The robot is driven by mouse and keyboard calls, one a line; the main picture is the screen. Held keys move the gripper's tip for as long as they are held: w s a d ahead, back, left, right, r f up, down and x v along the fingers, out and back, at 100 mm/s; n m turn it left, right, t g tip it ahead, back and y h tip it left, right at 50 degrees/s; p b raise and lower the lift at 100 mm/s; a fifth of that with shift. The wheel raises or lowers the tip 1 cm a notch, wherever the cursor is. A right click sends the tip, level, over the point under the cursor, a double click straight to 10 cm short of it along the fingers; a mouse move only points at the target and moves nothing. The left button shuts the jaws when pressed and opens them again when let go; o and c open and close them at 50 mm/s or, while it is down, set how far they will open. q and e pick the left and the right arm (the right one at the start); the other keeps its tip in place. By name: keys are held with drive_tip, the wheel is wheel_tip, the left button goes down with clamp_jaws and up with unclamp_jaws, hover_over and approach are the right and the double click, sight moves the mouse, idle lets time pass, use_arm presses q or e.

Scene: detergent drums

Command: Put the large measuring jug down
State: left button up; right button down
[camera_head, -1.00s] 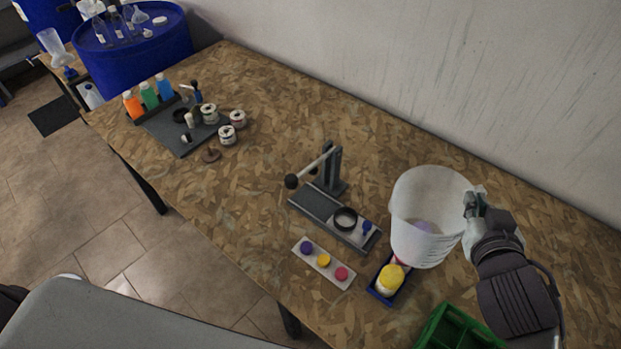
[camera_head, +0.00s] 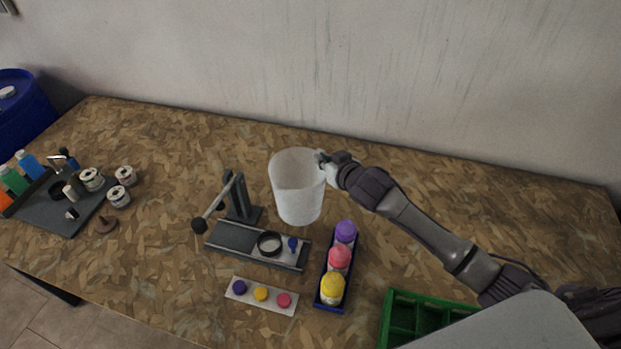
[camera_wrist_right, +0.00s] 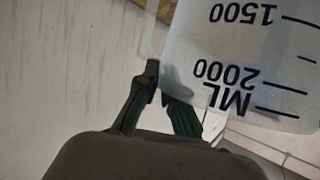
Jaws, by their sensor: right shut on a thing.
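The large measuring jug (camera_head: 298,190) is a whitish translucent beaker, held about upright above the far middle of the table. In the right wrist view the jug (camera_wrist_right: 245,60) shows black marks, "1500" and "2000 ML". My right gripper (camera_head: 325,163) is shut on the right side of the jug's rim. Its fingers (camera_wrist_right: 165,98) pinch the jug's wall in the wrist view. The jug's base hides part of the table behind the press. My left gripper is not in view.
A lever press (camera_head: 240,210) stands just left of the jug. A blue tray (camera_head: 322,300) with purple, red and yellow bottles is in front. A cap strip (camera_head: 261,294), green crate (camera_head: 390,325) and dark mat (camera_head: 60,215) with jars lie around. The table's back right (camera_head: 480,190) is clear.

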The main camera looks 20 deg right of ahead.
sight(321, 172)
drive_tip(key=shift+f, duration=2.5)
drive_tip(key=shift+f, duration=0.1)
drive_tip(key=c, duration=1.3)
unclamp_jaws()
drive_tip(key=b+v, duration=0.1)
drive_tip(key=v, duration=1.1)
